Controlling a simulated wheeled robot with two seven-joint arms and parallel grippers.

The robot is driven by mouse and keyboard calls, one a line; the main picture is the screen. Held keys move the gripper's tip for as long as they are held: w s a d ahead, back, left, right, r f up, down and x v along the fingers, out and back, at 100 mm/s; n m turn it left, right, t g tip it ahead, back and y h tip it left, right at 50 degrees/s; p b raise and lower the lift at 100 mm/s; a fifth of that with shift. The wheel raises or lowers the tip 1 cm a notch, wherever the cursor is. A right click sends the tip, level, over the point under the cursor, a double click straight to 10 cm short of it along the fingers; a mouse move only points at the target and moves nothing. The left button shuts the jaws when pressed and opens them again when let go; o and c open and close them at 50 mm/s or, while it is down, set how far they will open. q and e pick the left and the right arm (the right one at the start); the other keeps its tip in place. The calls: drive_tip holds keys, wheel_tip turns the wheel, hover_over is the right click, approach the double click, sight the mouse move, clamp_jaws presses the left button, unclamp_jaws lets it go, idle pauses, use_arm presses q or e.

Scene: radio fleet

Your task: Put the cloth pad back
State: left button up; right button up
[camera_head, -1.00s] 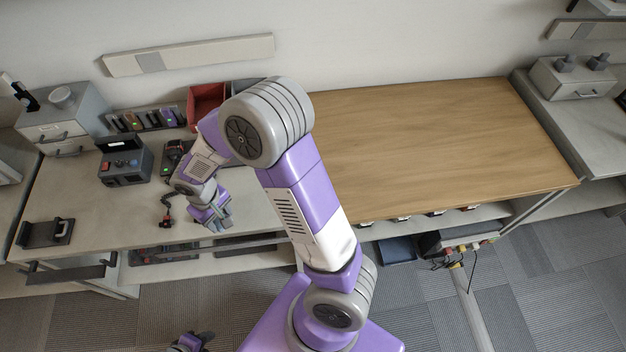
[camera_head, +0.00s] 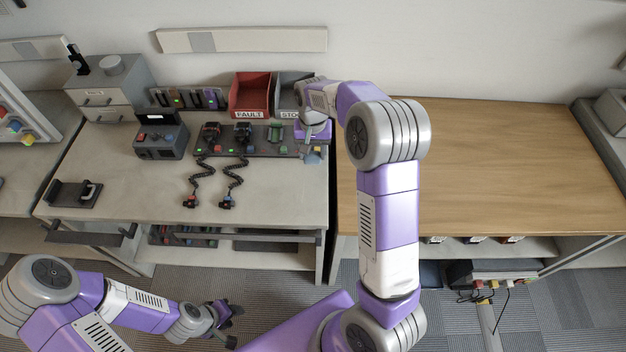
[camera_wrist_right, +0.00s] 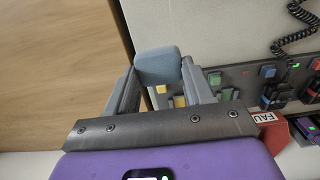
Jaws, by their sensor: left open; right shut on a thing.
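The cloth pad (camera_wrist_right: 158,66) is a small blue-grey block in the right wrist view. My right gripper (camera_wrist_right: 160,76) is shut on it, one finger at each side. In the head view the right gripper (camera_head: 313,152) is at the right end of the dark radio board (camera_head: 263,149) on the grey bench. The pad is too small there to make out clearly. My left gripper (camera_head: 226,318) is open and empty, low in front of the bench.
A red FAULT bin (camera_head: 250,94) and a grey bin (camera_head: 288,97) stand behind. A control box (camera_head: 160,142) is left. The wooden table (camera_head: 480,165) is clear.

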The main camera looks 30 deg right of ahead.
sight(313, 178)
wheel_tip(313, 178, down, 9)
drive_tip(key=shift+f+b, duration=0.2)
drive_tip(key=shift+b, duration=0.8)
drive_tip(key=shift+f, duration=0.15)
drive_tip(key=o, duration=1)
wheel_tip(313, 178, up, 12)
drive_tip(key=p, duration=0.3)
